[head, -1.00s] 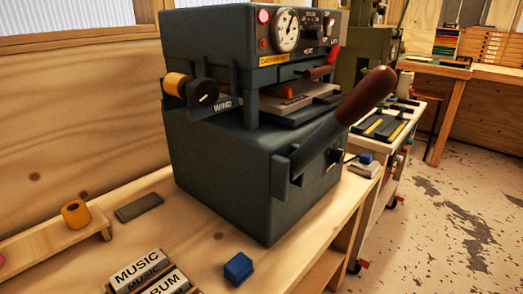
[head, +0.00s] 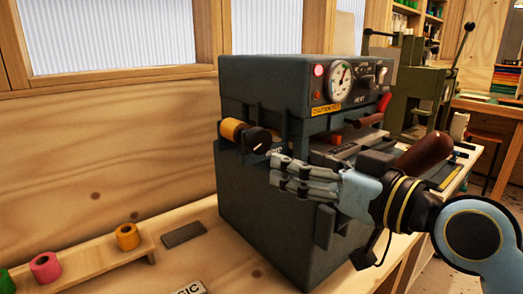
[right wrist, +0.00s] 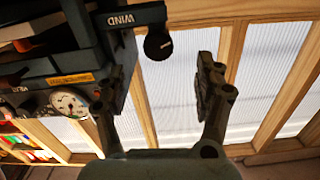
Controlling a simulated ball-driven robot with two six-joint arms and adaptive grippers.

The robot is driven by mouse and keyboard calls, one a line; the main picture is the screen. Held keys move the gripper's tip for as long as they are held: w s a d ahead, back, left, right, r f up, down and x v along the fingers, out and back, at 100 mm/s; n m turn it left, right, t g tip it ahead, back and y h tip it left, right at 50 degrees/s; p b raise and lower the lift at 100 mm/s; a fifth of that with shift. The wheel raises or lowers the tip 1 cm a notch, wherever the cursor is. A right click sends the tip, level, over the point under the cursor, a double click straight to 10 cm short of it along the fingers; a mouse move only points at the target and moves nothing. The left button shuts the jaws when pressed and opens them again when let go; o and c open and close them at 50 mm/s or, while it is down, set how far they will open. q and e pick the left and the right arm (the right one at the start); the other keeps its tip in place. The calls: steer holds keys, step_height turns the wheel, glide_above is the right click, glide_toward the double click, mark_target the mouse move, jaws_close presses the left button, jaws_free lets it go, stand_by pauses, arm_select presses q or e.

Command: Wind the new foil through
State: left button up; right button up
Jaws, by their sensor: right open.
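The dark grey foil machine (head: 240,220) stands on the bench. A gold foil roll (head: 231,129) sits at its upper left side, with the black winding knob (head: 260,140) at the roll's near end. In the right wrist view the knob (right wrist: 158,44) shows beside a "WIND" label, ahead of the gap between my fingers. My right gripper (head: 273,171) is open and empty in front of the machine, just below and right of the knob in the head view. It also shows in the right wrist view (right wrist: 162,78). My left gripper is out of view.
A wooden stand (head: 88,265) at lower left holds yellow, pink and green rolls. A grey flat block (head: 184,235) lies on the bench beside it.

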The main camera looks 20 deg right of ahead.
mark_target(263, 141)
steer(key=shift+t, duration=0.3)
steer(key=x, duration=0.7)
steer(key=p+x, duration=0.1)
steer(key=x, duration=0.3)
steer(key=shift+w+d+r, duration=0.15)
steer(key=shift+d+r, duration=0.05)
steer(key=shift+r, duration=0.15)
steer(key=c, duration=1.2)
